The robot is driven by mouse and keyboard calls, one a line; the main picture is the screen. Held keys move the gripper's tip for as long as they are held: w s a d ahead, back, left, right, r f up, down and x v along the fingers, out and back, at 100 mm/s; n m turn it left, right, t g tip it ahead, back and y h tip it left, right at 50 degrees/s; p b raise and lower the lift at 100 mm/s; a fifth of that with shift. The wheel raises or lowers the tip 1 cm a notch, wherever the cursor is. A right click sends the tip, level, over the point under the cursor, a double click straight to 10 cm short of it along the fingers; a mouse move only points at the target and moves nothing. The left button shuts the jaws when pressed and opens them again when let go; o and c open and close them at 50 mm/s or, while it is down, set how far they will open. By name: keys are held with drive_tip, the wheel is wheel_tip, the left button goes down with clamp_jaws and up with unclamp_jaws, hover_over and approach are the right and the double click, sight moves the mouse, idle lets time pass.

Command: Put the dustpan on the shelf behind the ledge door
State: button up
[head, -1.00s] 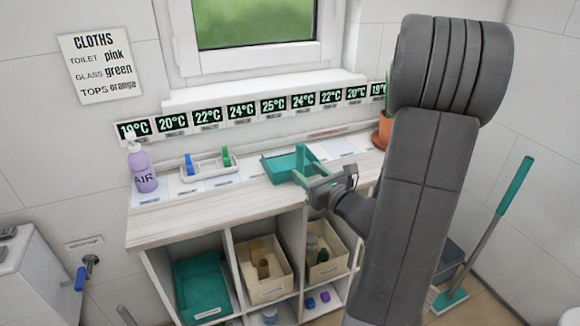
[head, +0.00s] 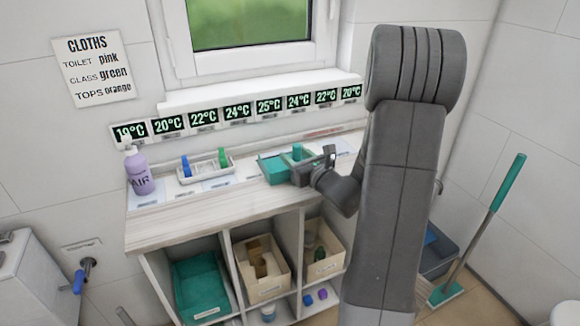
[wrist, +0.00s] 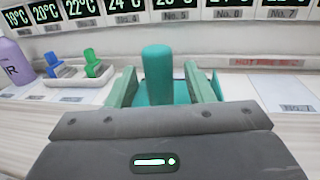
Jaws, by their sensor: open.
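The teal dustpan (head: 272,170) lies on the counter below the window, with its rounded handle standing up towards me. In the wrist view the handle (wrist: 157,76) is between the two green fingers of my gripper (wrist: 162,90). A gap shows on each side of the handle, and the fingers are open. In the head view my gripper (head: 303,168) is at the right side of the dustpan, and it partly hides it. I cannot make out a ledge door or the shelf behind it in these views.
A lilac bottle (head: 139,172) and a white tray (head: 206,170) with blue and green items stand left on the counter. Cubbies below hold a teal bin (head: 203,287) and beige boxes (head: 263,272). Temperature displays (head: 237,112) line the wall under the window sill.

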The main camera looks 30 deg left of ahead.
clamp_jaws()
